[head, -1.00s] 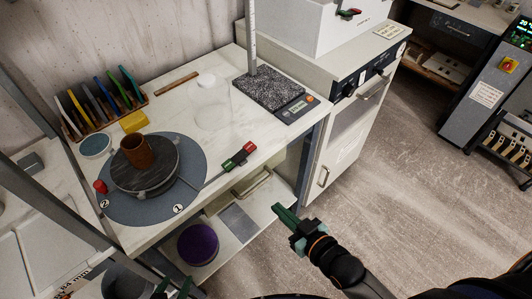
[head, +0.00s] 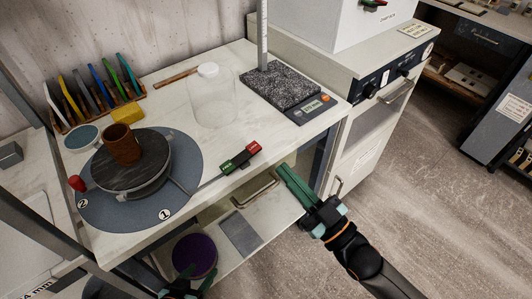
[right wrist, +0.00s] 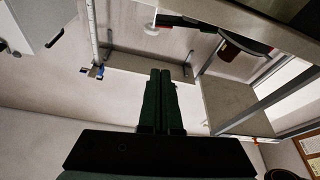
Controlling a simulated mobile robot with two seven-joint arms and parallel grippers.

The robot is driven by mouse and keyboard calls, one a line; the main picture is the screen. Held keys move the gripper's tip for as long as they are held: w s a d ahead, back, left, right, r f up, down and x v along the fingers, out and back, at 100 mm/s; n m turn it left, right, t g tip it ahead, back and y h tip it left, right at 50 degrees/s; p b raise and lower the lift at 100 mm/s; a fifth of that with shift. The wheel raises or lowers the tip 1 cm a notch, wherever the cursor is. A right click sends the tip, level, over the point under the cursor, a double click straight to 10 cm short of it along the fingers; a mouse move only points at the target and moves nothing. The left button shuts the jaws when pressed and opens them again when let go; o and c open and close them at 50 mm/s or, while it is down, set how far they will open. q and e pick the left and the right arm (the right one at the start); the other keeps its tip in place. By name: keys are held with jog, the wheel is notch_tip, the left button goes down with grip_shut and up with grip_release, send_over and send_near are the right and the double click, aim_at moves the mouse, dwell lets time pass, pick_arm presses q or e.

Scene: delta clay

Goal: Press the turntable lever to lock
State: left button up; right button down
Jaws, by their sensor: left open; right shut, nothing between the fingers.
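The grey round turntable (head: 187,153) sits on the bench with a dark wheel head (head: 130,175) and a brown clay cylinder (head: 121,145) on top. A thin rod runs from its right side toward a green-and-red block (head: 240,158) at the bench's front edge. A red knob (head: 76,183) stands at the turntable's left. My right gripper (head: 285,172) is shut and empty, in front of the bench, right of the block and apart from it. Its closed fingers also show in the right wrist view (right wrist: 159,100). My left gripper (head: 189,277) is open at the bottom edge, partly cut off.
A clear jar (head: 211,100) and a scale (head: 283,90) stand on the bench. A tool rack (head: 95,92), yellow block (head: 127,114) and blue-topped dish (head: 82,138) stand at the back left. A lower shelf holds a purple round thing (head: 195,255). Open floor lies to the right.

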notch_tip(320, 180, up, 4)
send_over(260, 162)
jog(key=shift+a+f+p, duration=0.2)
jog(key=shift+a+p, duration=0.15)
jog(key=shift+a, duration=0.1)
jog(key=f, duration=0.3)
jog(key=shift+d+f+b, duration=0.15)
jog(key=shift+d+b, duration=0.2)
jog(key=shift+d+f, duration=0.1)
jog(key=shift+f, duration=0.4)
pick_arm(q)
jog(key=shift+w, duration=0.1)
